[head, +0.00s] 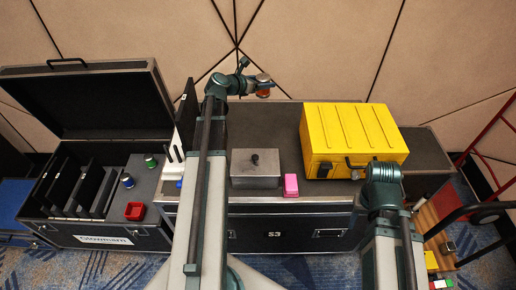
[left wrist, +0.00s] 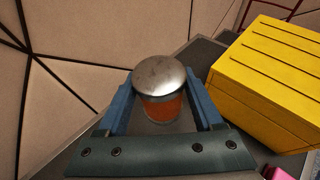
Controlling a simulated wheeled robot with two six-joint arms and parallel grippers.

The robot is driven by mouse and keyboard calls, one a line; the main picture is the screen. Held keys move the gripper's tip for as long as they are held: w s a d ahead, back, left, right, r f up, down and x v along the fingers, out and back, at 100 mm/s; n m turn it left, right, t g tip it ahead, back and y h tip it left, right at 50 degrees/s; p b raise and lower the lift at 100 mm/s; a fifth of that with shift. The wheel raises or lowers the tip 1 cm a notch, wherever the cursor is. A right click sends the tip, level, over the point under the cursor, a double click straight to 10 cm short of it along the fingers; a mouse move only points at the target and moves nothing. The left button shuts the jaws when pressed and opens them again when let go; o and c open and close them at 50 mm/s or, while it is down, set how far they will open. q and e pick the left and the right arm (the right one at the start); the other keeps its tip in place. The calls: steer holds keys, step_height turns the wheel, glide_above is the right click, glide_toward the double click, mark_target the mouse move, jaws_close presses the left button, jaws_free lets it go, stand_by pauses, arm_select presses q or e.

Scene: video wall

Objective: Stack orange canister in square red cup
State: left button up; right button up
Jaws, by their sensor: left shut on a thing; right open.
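The orange canister (head: 263,92) has a silver lid and an orange body. My left gripper (head: 258,84) is shut on it, above the back of the dark case near the wall. In the left wrist view the canister (left wrist: 160,106) sits upright between the two blue fingers. The square red cup (head: 135,211) stands on the dark panel of the open case at left, far from the canister. My right gripper (head: 384,172) is in front of the yellow case; its fingers are mostly hidden by its wrist, and it holds nothing that I can see.
A yellow case (head: 352,135), a grey metal box (head: 255,168) and a pink block (head: 291,185) stand on the dark case. Green (head: 150,161) and blue-topped (head: 127,180) cylinders stand near the red cup. The open case's raised lid (head: 90,105) is behind them.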

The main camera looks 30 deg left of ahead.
arm_select(q)
steer(key=y+b, duration=0.1)
steer(key=b, duration=0.9)
glide_above(253, 140)
step_height(253, 140, down, 12)
steer(key=shift+r+n, duration=0.2)
steer(key=shift+n, duration=0.2)
step_height(253, 140, down, 10)
steer(key=b, duration=1)
steer(key=shift+d, duration=0.1)
steer(key=shift+r, duration=0.1)
steer(key=o, duration=1.5)
steer(key=p+v, duration=0.4)
steer(key=v, duration=0.8)
steer(key=shift+s, duration=0.15)
steer(key=shift+o, duration=0.3)
